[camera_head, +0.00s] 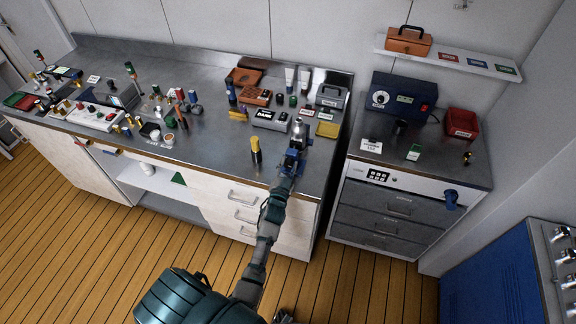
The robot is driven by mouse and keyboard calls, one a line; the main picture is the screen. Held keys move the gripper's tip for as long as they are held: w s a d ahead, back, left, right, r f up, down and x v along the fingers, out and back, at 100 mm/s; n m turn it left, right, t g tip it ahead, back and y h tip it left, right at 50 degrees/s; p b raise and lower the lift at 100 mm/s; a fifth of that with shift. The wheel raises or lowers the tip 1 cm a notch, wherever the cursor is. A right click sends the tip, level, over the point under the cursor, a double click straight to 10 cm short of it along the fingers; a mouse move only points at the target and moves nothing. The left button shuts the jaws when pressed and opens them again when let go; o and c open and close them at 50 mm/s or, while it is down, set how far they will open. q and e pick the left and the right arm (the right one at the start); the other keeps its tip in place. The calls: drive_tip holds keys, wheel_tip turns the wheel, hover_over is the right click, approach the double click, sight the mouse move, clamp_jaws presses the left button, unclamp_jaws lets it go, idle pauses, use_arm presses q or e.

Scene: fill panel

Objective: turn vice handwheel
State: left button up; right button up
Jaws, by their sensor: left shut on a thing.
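A small vice with blue and silver metal parts (299,132) stands near the front right edge of the long metal worktop. My left arm reaches up to it from the bottom of the view. My left gripper (288,168) is at the near side of the vice, at the worktop's front edge. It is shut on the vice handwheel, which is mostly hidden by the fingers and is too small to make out. How far the wheel is turned cannot be seen. My right gripper is not clearly in view.
A yellow and black screwdriver-like tool (256,150) stands just left of the vice. Grey boxes (271,119) and a yellow tray (327,129) lie behind it. A lower cabinet (393,205) stands to the right across a gap. The worktop's front middle (215,150) is clear.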

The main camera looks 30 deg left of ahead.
use_arm(q)
drive_tip(key=shift+f, duration=0.15)
drive_tip(key=o, duration=1.1)
drive_tip(key=shift+o, duration=0.2)
drive_tip(key=v, duration=1.2)
